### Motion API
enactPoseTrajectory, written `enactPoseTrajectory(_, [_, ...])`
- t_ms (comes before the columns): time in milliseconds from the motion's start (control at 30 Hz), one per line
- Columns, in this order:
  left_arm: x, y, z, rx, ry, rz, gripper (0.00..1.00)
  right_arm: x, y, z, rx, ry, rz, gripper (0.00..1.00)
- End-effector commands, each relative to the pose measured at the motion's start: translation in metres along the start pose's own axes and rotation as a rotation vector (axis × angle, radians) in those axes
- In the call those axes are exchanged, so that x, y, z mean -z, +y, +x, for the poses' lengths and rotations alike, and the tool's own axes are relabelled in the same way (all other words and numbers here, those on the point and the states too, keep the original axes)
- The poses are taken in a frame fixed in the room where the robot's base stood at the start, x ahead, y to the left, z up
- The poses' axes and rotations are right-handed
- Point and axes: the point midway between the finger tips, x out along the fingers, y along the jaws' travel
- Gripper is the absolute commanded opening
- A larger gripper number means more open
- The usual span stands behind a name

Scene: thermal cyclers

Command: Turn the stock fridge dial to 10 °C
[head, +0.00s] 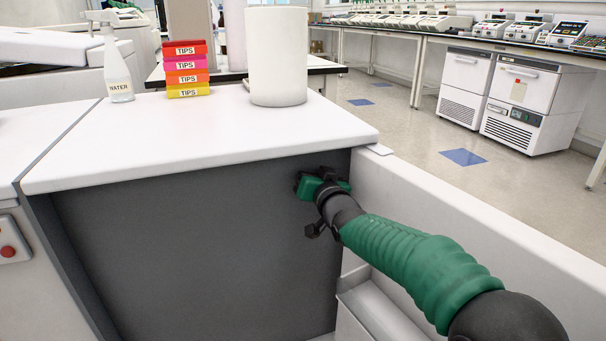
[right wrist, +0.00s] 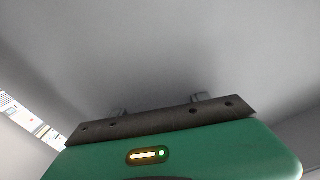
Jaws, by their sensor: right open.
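My right arm comes in from the right in the head view, and its gripper (head: 308,188) is close to the dark grey front panel (head: 190,250) of the white-topped bench. In the right wrist view the two short fingertips of that gripper (right wrist: 160,104) stand apart with nothing between them, before a plain grey surface. Two white under-counter units, a left one (head: 465,85) and a right one (head: 524,97), stand far off at the back right; either may be the stock fridge, but I cannot tell. No dial can be made out. My left gripper is not in view.
On the white bench top (head: 200,140) stand a water bottle (head: 118,70), stacked tips boxes (head: 187,70) and a white cylinder (head: 277,55). A low white wall (head: 470,230) runs along the right. Open floor (head: 420,140) lies beyond it.

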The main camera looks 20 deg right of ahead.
Motion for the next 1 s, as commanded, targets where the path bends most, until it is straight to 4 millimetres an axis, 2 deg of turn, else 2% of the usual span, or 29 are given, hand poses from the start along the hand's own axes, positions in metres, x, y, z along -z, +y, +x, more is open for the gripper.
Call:
enactPoseTrajectory(100, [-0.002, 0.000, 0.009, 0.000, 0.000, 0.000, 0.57, -0.002, 0.000, 0.018, 0.001, 0.001, 0.001, 0.54])
enactPoseTrajectory(200, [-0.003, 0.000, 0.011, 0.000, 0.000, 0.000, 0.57, -0.001, 0.000, 0.026, 0.001, 0.000, 0.000, 0.54])
enactPoseTrajectory(500, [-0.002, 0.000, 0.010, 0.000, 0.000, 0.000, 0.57, 0.002, -0.001, 0.028, 0.000, 0.001, -0.001, 0.52])
enactPoseTrajectory(900, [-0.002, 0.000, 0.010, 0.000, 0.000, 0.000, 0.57, 0.001, 0.000, 0.028, 0.000, 0.001, 0.000, 0.00])
enactPoseTrajectory(1000, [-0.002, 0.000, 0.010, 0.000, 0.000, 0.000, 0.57, 0.001, 0.000, 0.028, -0.001, 0.001, 0.000, 0.00])
